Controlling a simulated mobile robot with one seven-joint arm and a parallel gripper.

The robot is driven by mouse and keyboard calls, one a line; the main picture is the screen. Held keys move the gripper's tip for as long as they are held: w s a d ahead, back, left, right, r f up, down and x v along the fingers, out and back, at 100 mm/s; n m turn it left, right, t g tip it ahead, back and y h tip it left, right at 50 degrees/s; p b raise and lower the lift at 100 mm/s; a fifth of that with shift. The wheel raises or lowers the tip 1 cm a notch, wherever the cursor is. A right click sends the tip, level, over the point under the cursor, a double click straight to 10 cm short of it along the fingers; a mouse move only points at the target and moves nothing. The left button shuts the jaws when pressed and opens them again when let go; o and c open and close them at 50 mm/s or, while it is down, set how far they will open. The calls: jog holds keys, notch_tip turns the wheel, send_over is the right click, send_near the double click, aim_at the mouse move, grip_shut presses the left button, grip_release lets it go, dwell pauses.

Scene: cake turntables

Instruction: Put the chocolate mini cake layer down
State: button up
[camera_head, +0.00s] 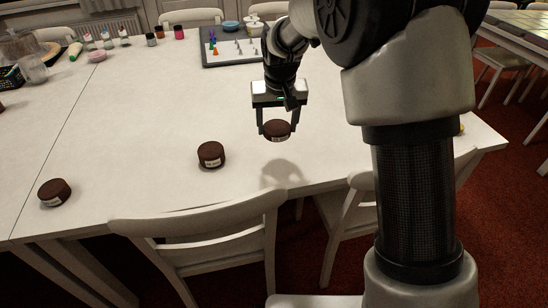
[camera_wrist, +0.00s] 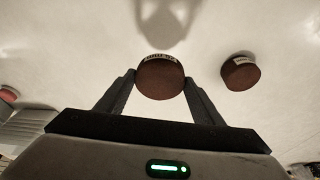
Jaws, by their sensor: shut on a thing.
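A dark brown chocolate mini cake layer (camera_head: 277,130) with a pale label is held between the two fingers of my gripper (camera_head: 277,129), above the white table. In the wrist view the held layer (camera_wrist: 160,77) sits between the fingertips of my gripper (camera_wrist: 160,84), its label at the far edge. A shadow on the tabletop, apart from the layer, shows it is raised. A second brown layer (camera_head: 211,155) stands on the table to the left and also shows in the wrist view (camera_wrist: 240,74). A third layer (camera_head: 54,193) stands at the far left.
The white table (camera_head: 150,110) is clear around the gripper. A dark-edged tray (camera_head: 232,60) with small coloured piping tips lies at the back. Small jars (camera_head: 179,32) stand along the back. Chairs (camera_head: 210,228) stand at the near edge.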

jog(key=b, duration=0.1)
send_over(272, 158)
jog(key=s, duration=0.1)
notch_tip(272, 158, down, 5)
jog(key=shift+s+d+r, duration=0.1)
jog(key=shift+r, duration=0.05)
jog(key=shift+f+b, duration=0.9)
jog(key=shift+f, duration=1.8)
jog(key=shift+f, duration=0.1)
jog(key=shift+f, duration=0.15)
jog(key=o, duration=1)
